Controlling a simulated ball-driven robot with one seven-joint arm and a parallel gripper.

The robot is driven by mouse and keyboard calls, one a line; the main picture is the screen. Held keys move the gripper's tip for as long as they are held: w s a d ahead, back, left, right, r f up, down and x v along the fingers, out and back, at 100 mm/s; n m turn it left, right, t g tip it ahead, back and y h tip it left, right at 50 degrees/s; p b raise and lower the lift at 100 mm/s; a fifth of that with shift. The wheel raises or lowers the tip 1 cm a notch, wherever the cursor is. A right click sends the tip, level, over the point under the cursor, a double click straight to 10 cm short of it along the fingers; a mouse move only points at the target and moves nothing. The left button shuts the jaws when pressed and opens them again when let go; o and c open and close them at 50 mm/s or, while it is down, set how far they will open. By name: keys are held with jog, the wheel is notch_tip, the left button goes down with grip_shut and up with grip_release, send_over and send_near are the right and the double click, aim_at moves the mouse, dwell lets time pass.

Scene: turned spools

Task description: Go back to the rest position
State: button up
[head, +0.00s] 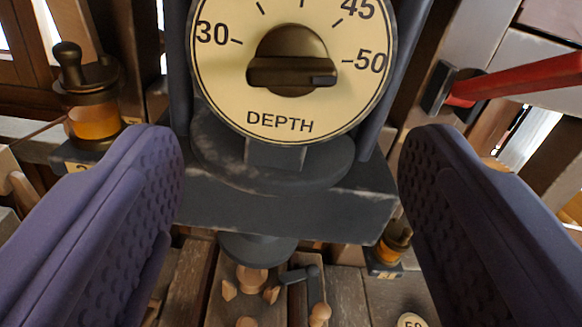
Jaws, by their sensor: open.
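My gripper (291,190) is open and empty, its two purple textured fingers wide apart at the left and right of the head view. Between and beyond the fingers is a round cream depth dial (215,75) with dark numbers and the word DEPTH. A dark bronze knob (291,62) sits at its centre, its bar lying about level with the right end near the 50 mark. The dial's top is cut off by the frame. The fingers appear apart from the dial and the knob.
A dark grey machine base (270,210) stands below the dial. A red lever (520,80) reaches in from the right. A dark pot with an amber band (93,120) stands at the left. Small wooden pieces (252,280) lie on the planks below.

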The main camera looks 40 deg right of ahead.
jog(key=shift+r, duration=0.1)
jog(key=s+a+r+n+t+y+b, duration=0.1)
jog(key=a+r+y+b, duration=0.1)
jog(key=a+r, duration=0.75)
jog(key=s+a+r+n+y+b, duration=0.1)
jog(key=s+a+r+y+b, duration=0.15)
jog(key=a+r, duration=0.7)
jog(key=s+a+r+n+y+b, duration=0.1)
jog(key=s+a+r+y, duration=0.1)
jog(key=s+a, duration=0.6)
jog(key=s+a+r+n+y+b, duration=0.1)
jog(key=s+a+r+y, duration=0.1)
jog(key=s+a, duration=0.7)
jog(key=a+y, duration=0.1)
jog(key=a, duration=0.2)
jog(key=shift+a+r+g, duration=0.2)
jog(key=shift+a+g, duration=0.05)
jog(key=shift+g, duration=0.15)
